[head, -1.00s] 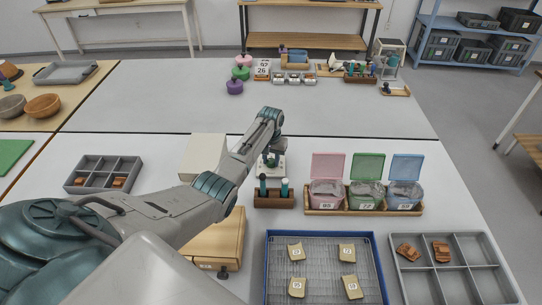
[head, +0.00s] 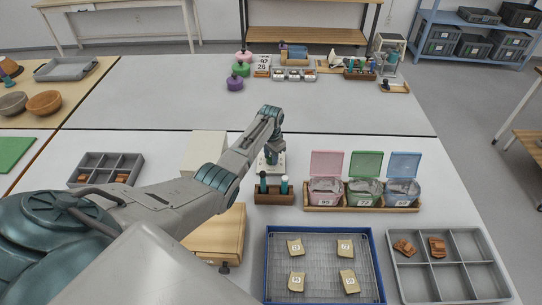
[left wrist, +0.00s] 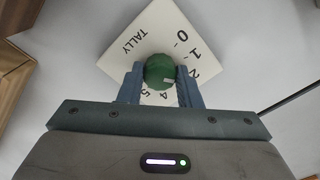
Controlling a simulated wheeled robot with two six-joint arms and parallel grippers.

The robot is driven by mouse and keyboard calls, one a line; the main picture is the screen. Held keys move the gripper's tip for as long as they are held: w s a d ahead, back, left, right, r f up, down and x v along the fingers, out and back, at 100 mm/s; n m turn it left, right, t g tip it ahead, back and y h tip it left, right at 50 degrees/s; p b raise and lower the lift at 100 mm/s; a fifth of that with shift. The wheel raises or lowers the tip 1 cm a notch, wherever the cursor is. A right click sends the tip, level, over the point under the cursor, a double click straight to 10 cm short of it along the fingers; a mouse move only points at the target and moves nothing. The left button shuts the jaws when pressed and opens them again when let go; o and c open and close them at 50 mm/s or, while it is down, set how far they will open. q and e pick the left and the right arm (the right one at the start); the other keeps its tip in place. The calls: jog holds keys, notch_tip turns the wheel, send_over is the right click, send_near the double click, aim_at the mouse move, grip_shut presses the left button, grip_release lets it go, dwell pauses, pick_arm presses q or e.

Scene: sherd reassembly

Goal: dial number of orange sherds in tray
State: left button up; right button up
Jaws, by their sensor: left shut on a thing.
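The tally dial is a white plate (head: 277,168) marked TALLY, beyond the brown block with bottles. In the left wrist view its plate (left wrist: 150,40) shows 0, 1, 2, 4 and 5 around a green knob (left wrist: 159,70). My left gripper (left wrist: 160,88) is shut on the knob, one finger on each side; in the head view the gripper (head: 272,152) is small and partly hidden. A white mark shows at the knob's lower right; I cannot tell its exact number. Orange sherds (head: 404,247) (head: 437,246) lie in the right grey tray (head: 424,270). My right gripper is out of view.
A left grey tray (head: 113,158) holds small orange-brown pieces. A blue-rimmed tray (head: 320,229) holds several tagged beige sherds. Three lidded bins, pink (head: 326,165), green (head: 365,165) and blue (head: 404,165), stand right of the dial. The far tabletop is mostly clear.

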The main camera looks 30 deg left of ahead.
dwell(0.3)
pick_arm(q)
jog(key=o, duration=1)
notch_tip(320, 180, up, 11)
jog(key=shift+f+b, duration=0.1)
jog(key=shift+b, duration=0.6)
